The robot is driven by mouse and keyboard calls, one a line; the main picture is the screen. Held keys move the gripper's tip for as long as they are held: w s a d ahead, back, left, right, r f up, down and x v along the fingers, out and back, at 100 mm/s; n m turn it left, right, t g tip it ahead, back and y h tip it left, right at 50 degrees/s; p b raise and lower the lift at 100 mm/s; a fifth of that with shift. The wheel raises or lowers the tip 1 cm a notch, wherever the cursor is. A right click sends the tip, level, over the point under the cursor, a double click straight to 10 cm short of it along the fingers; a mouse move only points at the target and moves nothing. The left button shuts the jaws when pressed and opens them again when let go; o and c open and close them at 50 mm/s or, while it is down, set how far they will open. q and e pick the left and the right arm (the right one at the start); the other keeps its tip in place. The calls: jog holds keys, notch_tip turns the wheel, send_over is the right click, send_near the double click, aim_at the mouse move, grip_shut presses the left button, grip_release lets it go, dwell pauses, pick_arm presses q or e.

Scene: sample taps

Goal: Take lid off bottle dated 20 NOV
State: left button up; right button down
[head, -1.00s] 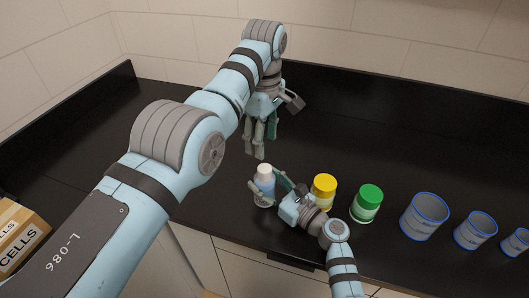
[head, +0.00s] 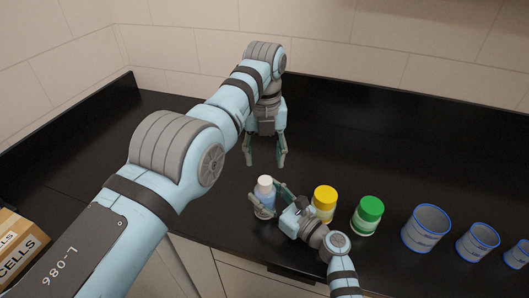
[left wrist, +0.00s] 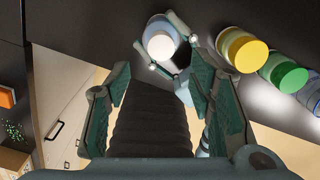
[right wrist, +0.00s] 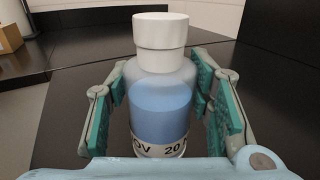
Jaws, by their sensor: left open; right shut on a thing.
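The bottle (head: 264,196) with a white lid (head: 265,181) stands upright at the counter's front. In the right wrist view the bottle (right wrist: 160,108) holds blue liquid, its white lid (right wrist: 160,38) is on, and its label partly reads "OV 20". My right gripper (head: 265,200) is shut around the bottle's body from the right. My left gripper (head: 266,164) is open and empty, pointing down just above and behind the lid. The left wrist view looks down on the white lid (left wrist: 160,45), beyond the open left fingers (left wrist: 165,85).
A yellow-lidded bottle (head: 324,204) and a green-lidded bottle (head: 369,215) stand to the right. Several blue-rimmed cups (head: 426,228) stand farther right. A cardboard box (head: 20,250) labelled CELLS is at lower left. The counter behind is clear.

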aim_at(265, 181)
pick_arm(q)
notch_tip(265, 181, down, 8)
jog(key=shift+r, duration=0.1)
pick_arm(e)
jog(key=shift+s+f, duration=0.1)
jog(key=shift+f, duration=0.25)
pick_arm(q)
grip_shut()
jog(key=n, duration=0.6)
pick_arm(e)
jog(key=shift+d, duration=0.1)
pick_arm(q)
jog(key=n, duration=0.9)
jog(key=shift+s, duration=0.1)
jog(key=n, duration=1.9)
jog(key=shift+r, duration=0.1)
jog(key=n, duration=1.3)
jog(key=shift+d, duration=0.1)
jog(key=n, duration=0.6)
jog(key=shift+s+n, duration=0.1)
jog(key=shift+n, duration=0.3)
